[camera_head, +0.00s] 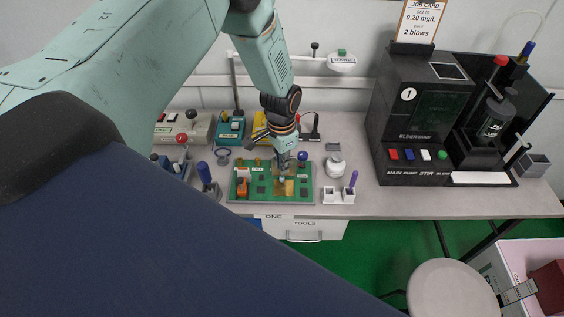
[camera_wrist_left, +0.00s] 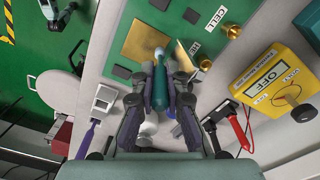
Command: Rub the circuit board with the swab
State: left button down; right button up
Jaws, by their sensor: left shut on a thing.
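The green circuit board (camera_head: 262,194) lies on the bench with a gold pad (camera_head: 284,189), an orange part and several posts. My left gripper (camera_head: 284,164) is right over the board, pointing down. In the left wrist view my left gripper (camera_wrist_left: 161,82) is shut on the swab (camera_wrist_left: 160,92), a teal stick with a pale blue tip. The tip overlaps the gold pad (camera_wrist_left: 146,38) on the board (camera_wrist_left: 184,10). I cannot tell whether the tip touches the pad. The fingers hide part of the swab. My right gripper is not in view.
A yellow meter (camera_wrist_left: 275,82) with probe leads stands behind the board. A white holder (camera_head: 338,197) with a purple stick and a small jar (camera_head: 335,167) stand to the right. A black pump machine (camera_head: 415,120) fills the bench's right side.

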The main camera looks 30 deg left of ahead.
pick_arm(q)
jog(key=shift+s+d, duration=0.1)
jog(key=shift+s, duration=0.15)
jog(key=shift+s+d+r+p, duration=0.1)
jog(key=shift+s+d+p, duration=0.05)
jog(key=shift+p, duration=0.3)
jog(key=shift+s+d, duration=0.1)
jog(key=shift+s, duration=0.15)
jog(key=shift+s+d+p, duration=0.2)
jog(key=shift+s+p, duration=0.05)
jog(key=shift+p, duration=0.05)
jog(key=shift+s, duration=0.1)
jog(key=shift+s+d+p, duration=0.25)
jog(key=shift+s+p, duration=0.05)
jog(key=shift+s, duration=0.1)
jog(key=shift+w, duration=0.1)
